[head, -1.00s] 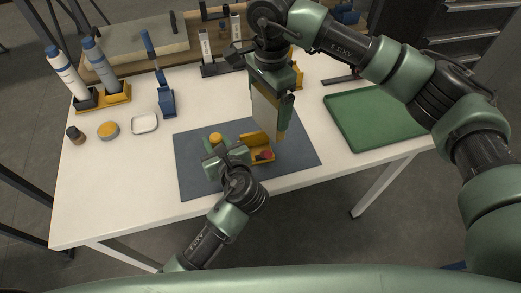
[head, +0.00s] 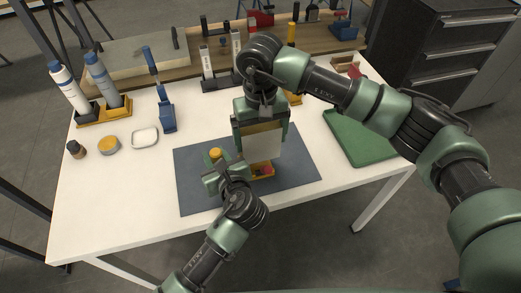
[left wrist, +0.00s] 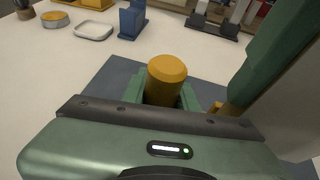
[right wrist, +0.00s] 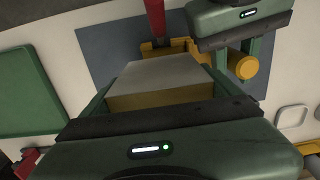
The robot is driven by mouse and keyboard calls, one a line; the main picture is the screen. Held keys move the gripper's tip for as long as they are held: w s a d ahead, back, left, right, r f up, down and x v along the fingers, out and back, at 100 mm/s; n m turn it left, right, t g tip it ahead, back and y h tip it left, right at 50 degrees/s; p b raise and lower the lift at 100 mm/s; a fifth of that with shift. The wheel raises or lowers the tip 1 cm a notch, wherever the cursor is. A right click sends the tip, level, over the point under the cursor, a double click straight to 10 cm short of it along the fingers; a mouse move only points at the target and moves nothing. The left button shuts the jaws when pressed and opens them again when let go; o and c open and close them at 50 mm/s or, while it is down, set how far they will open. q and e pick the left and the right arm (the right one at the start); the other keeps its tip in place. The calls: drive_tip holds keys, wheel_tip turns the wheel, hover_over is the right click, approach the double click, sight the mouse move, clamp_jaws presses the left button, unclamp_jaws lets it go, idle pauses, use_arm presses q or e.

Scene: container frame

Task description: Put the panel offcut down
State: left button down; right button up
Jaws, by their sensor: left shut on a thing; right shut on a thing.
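The panel offcut (head: 263,144) is a pale flat board with a tan edge. My right gripper (head: 259,133) is shut on it and holds it over the blue-grey mat (head: 305,166). The offcut also shows between the fingers in the right wrist view (right wrist: 160,76). My left gripper (head: 220,172) is low over the mat, shut on a yellow round-topped piece (left wrist: 166,80), just left of the offcut. A yellow holder (head: 262,170) with something red in it is partly hidden behind the offcut. Whether the offcut touches anything below cannot be told.
A green tray (head: 370,145) lies to the right, empty where visible. At the left stand bottles in a yellow rack (head: 104,112), a white dish (head: 145,137), a round tin (head: 109,145) and a blue tool stand (head: 167,110). The table's front left is clear.

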sight(260, 148)
drive_tip(key=shift+f, duration=2.2)
drive_tip(key=shift+f, duration=0.15)
drive_tip(key=o, duration=1.3)
drive_tip(key=shift+o, duration=0.2)
wheel_tip(260, 148, up, 12)
drive_tip(key=shift+r, duration=0.2)
